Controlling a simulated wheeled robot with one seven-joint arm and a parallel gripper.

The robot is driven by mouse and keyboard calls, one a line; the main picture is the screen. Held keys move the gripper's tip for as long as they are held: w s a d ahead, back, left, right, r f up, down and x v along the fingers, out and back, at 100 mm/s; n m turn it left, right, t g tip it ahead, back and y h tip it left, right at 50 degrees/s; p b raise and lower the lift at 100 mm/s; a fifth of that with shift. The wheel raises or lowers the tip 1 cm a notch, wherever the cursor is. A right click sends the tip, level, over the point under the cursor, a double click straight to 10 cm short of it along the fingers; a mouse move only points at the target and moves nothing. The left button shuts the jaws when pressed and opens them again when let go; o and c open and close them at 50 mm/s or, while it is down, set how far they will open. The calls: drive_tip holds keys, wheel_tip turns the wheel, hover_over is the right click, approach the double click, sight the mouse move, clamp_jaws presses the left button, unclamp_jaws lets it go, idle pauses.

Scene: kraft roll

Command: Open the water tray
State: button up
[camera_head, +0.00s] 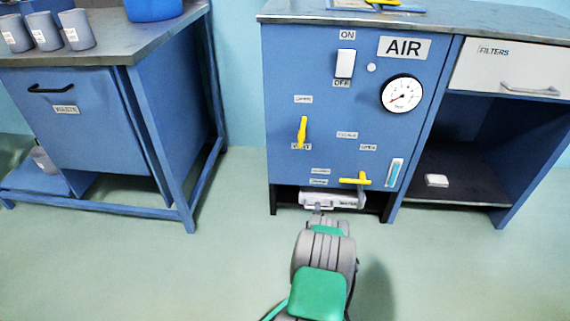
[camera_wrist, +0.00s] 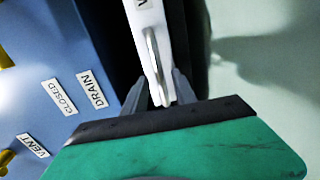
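The water tray (camera_head: 345,201) is a white drawer front low in the blue cabinet, under its panel; my arm partly covers it in the head view. In the wrist view the white tray front (camera_wrist: 141,22) shows with its grey bar handle (camera_wrist: 153,55). My gripper (camera_wrist: 160,88) is right at the handle, with its two grey fingers apart, one on each side of the handle's near end. I see no clear sign of the fingers pressing on it. In the head view my gripper (camera_head: 317,210) is small and mostly hidden by my wrist.
The blue cabinet panel (camera_head: 283,100) carries a gauge (camera_head: 402,94), a white switch (camera_head: 345,63) and yellow valve handles (camera_head: 302,131) above the tray. An open shelf (camera_head: 470,187) is at right, a blue bench (camera_head: 70,120) at left. The floor (camera_head: 170,260) in front is clear.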

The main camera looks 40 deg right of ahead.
drive_tip(key=s+a+r+p, duration=0.2)
drive_tip(key=a+r+p, duration=0.1)
drive_tip(key=w+a+r+y+p, duration=0.2)
drive_tip(key=w+a+r+p, duration=0.1)
drive_tip(key=w+r, duration=0.4)
drive_tip(key=w+a+r+y+p, duration=0.3)
drive_tip(key=w+r, duration=0.5)
drive_tip(key=r, duration=0.6)
drive_tip(key=shift+w+a+m+t+p, duration=0.2)
drive_tip(key=shift+a+m+t+p, duration=0.15)
drive_tip(key=shift+a+p, duration=0.4)
drive_tip(key=shift+d, duration=0.15)
